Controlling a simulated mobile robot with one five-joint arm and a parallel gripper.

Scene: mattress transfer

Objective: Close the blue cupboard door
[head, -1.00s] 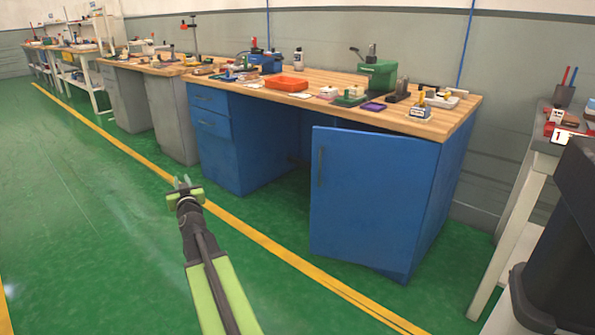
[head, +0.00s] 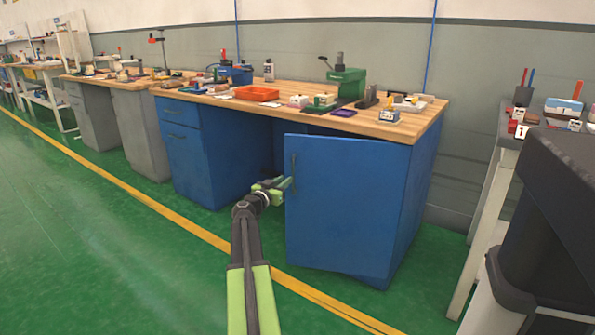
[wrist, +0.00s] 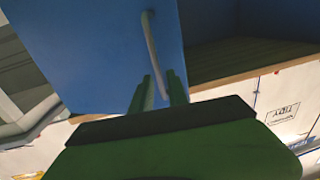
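The blue cupboard door (head: 345,205) under the workbench's right end stands ajar, its left edge swung out from the cupboard. Its grey handle (head: 293,172) is upright near that left edge. In the head view my green gripper (head: 285,184) is at the handle, left of the door edge. In the wrist view the door (wrist: 100,50) fills the upper left and the handle (wrist: 152,45) runs down toward my fingers (wrist: 161,90). The fingers are apart, with the handle's lower end appearing between them. I cannot tell whether they touch it.
The wooden benchtop (head: 425,127) above holds tools, an orange tray (head: 257,93) and a green machine (head: 346,84). Blue drawers (head: 185,150) stand left of an open knee space. A white-legged table (head: 480,225) is at the right. The green floor (head: 120,255) in front is clear.

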